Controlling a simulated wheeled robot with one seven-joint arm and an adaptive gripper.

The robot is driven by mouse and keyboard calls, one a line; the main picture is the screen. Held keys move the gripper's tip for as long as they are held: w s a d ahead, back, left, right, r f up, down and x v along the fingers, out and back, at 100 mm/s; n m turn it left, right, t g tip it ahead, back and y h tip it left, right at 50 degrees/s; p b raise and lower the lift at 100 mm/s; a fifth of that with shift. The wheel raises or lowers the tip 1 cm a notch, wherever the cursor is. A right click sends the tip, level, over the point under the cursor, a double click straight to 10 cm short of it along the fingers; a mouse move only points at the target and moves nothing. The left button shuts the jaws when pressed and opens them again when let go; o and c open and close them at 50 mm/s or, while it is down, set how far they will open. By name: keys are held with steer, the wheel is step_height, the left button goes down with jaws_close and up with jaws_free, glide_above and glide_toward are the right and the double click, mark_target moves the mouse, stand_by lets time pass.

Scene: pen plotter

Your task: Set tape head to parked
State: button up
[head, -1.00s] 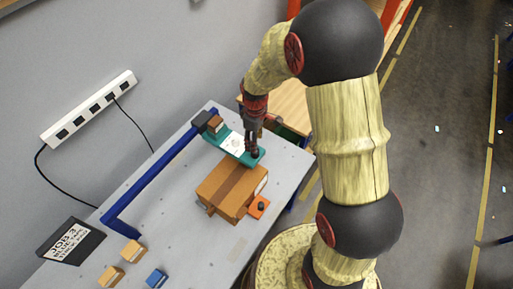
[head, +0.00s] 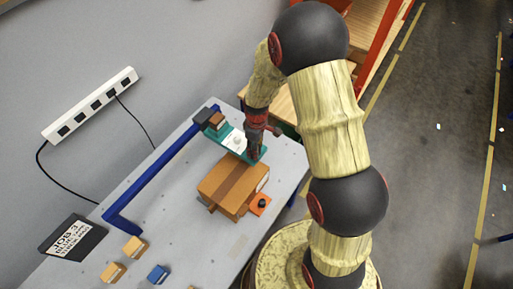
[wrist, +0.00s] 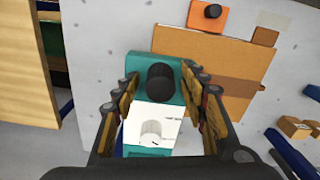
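A teal panel (head: 218,134) lies on the grey table beside the cardboard box. In the wrist view the panel (wrist: 174,66) carries a black knob (wrist: 160,83) and a white round dial (wrist: 151,132) on a white label (wrist: 170,116). The dial also shows in the head view (head: 238,141). The label's print is too small to read. My gripper (head: 254,157) points down at the panel's near right end. In the wrist view its fingers (wrist: 164,88) are apart, one each side of the black knob; I cannot tell whether they touch it. Which part is the tape head is unclear.
The taped cardboard box (head: 222,190) and an orange block with a black knob (head: 258,207) stand near the panel. A blue bar (head: 160,173) runs along the table's wall side. Small tan blocks (head: 113,271) and a blue block (head: 158,274) lie near a job sign (head: 72,238).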

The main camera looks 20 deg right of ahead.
steer(key=shift+c, duration=1.2)
steer(key=c, duration=0.7)
jaws_close()
